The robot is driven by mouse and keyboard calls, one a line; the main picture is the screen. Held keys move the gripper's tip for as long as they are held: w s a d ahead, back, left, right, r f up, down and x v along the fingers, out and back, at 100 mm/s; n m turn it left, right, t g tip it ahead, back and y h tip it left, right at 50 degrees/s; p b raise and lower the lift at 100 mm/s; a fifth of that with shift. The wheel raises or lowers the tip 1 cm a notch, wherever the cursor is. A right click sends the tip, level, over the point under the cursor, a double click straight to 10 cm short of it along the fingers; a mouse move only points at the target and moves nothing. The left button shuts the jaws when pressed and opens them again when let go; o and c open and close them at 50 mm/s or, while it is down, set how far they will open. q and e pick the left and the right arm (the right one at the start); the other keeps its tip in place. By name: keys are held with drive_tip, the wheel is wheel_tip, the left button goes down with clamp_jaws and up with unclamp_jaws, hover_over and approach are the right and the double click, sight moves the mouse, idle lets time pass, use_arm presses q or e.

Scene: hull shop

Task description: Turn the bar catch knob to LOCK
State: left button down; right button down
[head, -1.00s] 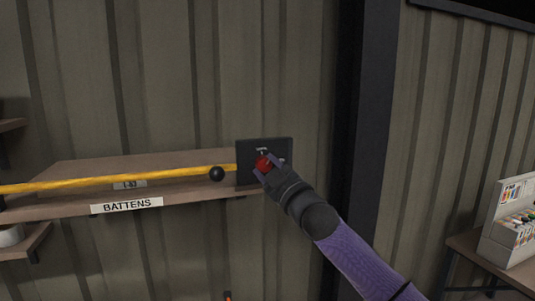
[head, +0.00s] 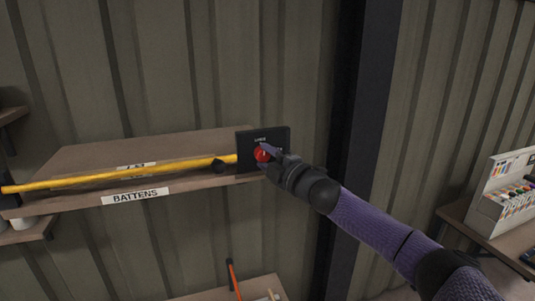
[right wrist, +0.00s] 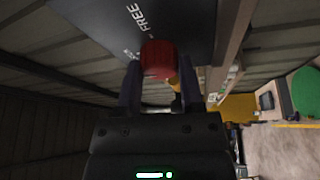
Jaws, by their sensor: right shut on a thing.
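The red knob (head: 261,153) sits on a black catch plate (head: 245,142) on the ribbed wall. Small white lettering above it is too small to read in the head view. My right gripper (head: 267,156) is shut on the knob. In the right wrist view the knob (right wrist: 159,58) sits between the two fingers, and the plate (right wrist: 180,20) shows the word FREE and part of another label. The knob's pointer is hidden, so its setting cannot be told. The yellow bar (head: 120,174) runs left from the plate along the shelf. My left gripper is out of view.
The wooden shelf (head: 100,157) is labelled BATTENS. A dark post (head: 356,120) stands right of the plate. A marker rack (head: 505,200) stands on a bench at the right.

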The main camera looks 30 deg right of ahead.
idle(0.4)
drive_tip(key=shift+c, duration=1.2)
unclamp_jaws()
drive_tip(key=shift+s+f, duration=0.2)
drive_tip(key=shift+s, duration=0.1)
drive_tip(key=s+d+b, duration=0.1)
drive_tip(key=s+b, duration=0.8)
drive_tip(key=b, duration=0.7)
drive_tip(key=shift+d+f, duration=0.2)
drive_tip(key=shift+f, duration=0.15)
